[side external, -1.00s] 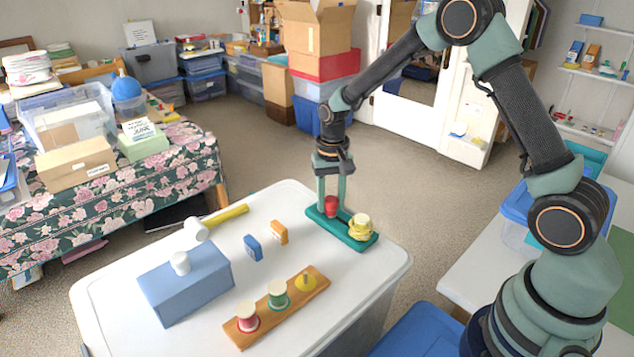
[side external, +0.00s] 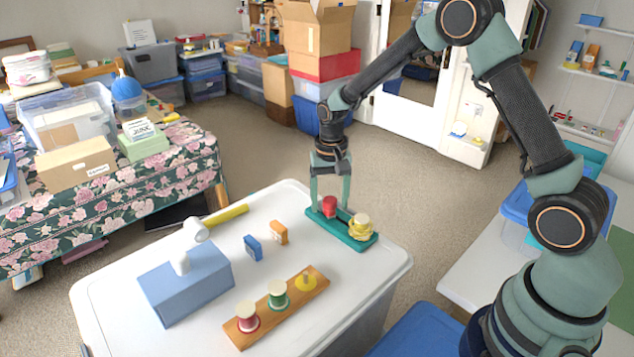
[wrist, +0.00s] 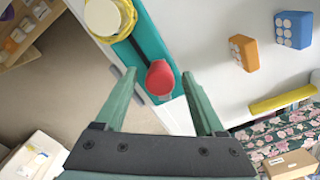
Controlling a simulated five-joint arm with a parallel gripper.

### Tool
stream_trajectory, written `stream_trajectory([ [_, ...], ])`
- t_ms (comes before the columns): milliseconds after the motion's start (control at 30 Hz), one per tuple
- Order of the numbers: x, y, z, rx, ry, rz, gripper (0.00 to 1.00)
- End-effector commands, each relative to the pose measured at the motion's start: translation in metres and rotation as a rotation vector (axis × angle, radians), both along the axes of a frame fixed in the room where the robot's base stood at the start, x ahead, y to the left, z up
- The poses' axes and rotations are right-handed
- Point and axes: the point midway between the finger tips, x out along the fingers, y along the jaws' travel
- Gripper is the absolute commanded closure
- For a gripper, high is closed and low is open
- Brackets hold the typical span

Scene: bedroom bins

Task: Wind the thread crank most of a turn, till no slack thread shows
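The thread winder has a teal base (side external: 318,224) near the far right edge of the white table. A cream spool (side external: 361,222) with yellow thread stands at its near end. The spool also shows at the top of the wrist view (wrist: 102,17). Yellow thread bulges around its lower part; I cannot tell how much is slack. The red crank knob (side external: 329,205) stands at the other end and shows in the wrist view (wrist: 160,78). My gripper (side external: 331,206) is low around the knob, one finger each side. In the wrist view my gripper (wrist: 158,74) is open, with gaps beside the knob.
A wooden board (side external: 262,318) holds a red and a green spool; its third place has a yellow disc and peg. A blue box (side external: 192,292), an orange block (side external: 278,232), a blue block (side external: 253,247) and a yellow-handled thing (side external: 226,214) stand clear of the winder.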

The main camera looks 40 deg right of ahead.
Motion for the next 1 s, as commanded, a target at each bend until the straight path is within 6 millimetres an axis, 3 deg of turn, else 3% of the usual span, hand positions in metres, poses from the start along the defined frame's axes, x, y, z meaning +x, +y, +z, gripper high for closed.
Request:
stream_trajectory([
  [267,0.000,0.000,0.011,0.000,-0.001,0.001,0.29],
  [700,0.000,0.000,0.095,0.000,-0.004,0.000,0.29],
  [1000,0.000,0.000,0.120,0.000,-0.001,0.000,0.29],
])
